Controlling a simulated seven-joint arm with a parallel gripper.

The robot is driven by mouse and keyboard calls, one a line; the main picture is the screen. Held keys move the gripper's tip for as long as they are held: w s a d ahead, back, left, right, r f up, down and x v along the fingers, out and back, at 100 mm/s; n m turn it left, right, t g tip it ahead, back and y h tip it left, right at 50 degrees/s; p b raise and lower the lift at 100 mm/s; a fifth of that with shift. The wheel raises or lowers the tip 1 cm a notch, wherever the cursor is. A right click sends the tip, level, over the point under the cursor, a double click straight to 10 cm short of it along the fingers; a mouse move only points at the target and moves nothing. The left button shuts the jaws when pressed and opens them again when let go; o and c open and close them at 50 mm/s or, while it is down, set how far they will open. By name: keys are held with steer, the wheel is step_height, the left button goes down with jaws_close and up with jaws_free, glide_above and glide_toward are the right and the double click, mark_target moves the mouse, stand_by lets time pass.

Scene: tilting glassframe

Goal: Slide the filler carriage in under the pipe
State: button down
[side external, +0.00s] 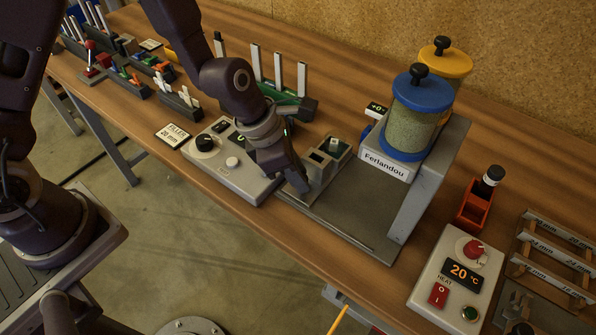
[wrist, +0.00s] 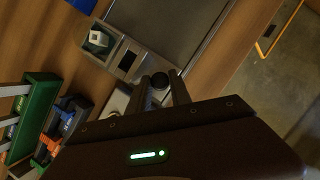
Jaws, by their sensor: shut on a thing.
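The filler carriage (side external: 328,160) is a grey open-topped block with a small pale piece in one compartment. It sits at the left end of the dark base plate (side external: 355,212), to the left of the grey stand marked Ferlandou (side external: 386,166). In the wrist view the carriage (wrist: 120,54) lies just beyond my fingers. My gripper (side external: 298,186) is low at the carriage's near left side. It is shut on the carriage's handle, and a dark round end (wrist: 162,78) shows between the fingers. The pipe is not visible; the stand and its jars may hide it.
A control box with a black knob (side external: 205,143) stands close left of my gripper. A blue-lidded jar (side external: 419,110) and a yellow-lidded jar (side external: 446,62) top the stand. A heater box (side external: 458,278) is at right. The base plate is clear between carriage and stand.

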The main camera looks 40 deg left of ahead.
stand_by(0.5)
steer(key=d, duration=0.9)
steer(key=c, duration=1.5)
jaws_free()
steer(key=shift+r, duration=0.1)
steer(key=v, duration=0.7)
